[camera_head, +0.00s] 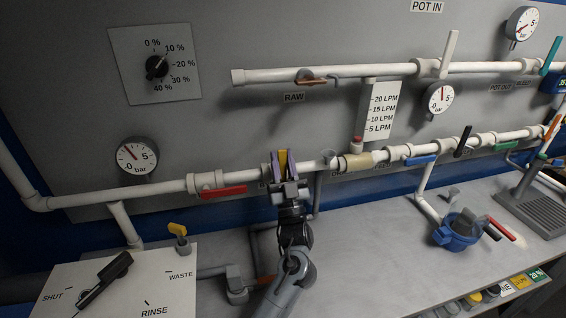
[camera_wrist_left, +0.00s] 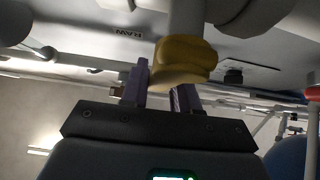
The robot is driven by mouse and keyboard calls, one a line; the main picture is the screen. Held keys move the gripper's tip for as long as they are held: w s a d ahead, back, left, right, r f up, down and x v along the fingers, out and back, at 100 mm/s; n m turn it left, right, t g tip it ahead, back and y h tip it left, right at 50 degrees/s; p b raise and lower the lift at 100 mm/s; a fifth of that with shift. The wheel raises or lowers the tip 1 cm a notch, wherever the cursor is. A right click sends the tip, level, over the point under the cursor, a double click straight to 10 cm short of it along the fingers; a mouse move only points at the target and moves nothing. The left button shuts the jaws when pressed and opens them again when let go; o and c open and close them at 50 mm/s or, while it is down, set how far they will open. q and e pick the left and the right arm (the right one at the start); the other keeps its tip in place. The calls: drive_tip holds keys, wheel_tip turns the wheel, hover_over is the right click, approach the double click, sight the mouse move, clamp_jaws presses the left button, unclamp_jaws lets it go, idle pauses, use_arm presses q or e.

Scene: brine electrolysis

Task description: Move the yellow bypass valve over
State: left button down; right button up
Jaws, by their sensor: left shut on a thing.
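The yellow bypass valve handle (camera_head: 283,159) stands upright on the lower white pipe, between the red-handled valve and the grey fitting on its right. My left gripper (camera_head: 284,166) reaches up to it from below, with its purple fingers on either side of the handle. In the left wrist view the yellow handle (camera_wrist_left: 184,60) sits between and beyond the fingertips of the left gripper (camera_wrist_left: 160,88), which is shut on it. The label behind is mostly hidden by the gripper. My right gripper is not in view.
A red valve handle (camera_head: 223,191) lies along the pipe just left of my gripper. A tan fitting (camera_head: 355,161) and a blue handle (camera_head: 420,160) are to the right. The bench between pot and my arm is mostly clear.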

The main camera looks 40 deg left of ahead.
use_arm(q)
drive_tip(key=c, duration=0.9)
unclamp_jaws()
drive_tip(key=shift+a, duration=0.1)
drive_tip(key=shift+f, duration=0.1)
drive_tip(key=shift+s+d+f, duration=0.2)
drive_tip(key=shift+d+f, duration=0.05)
drive_tip(key=shift+d, duration=0.05)
drive_tip(key=v, duration=0.9)
drive_tip(key=shift+s+d+f, duration=0.15)
drive_tip(key=shift+d+f, duration=0.1)
drive_tip(key=shift+f, duration=0.05)
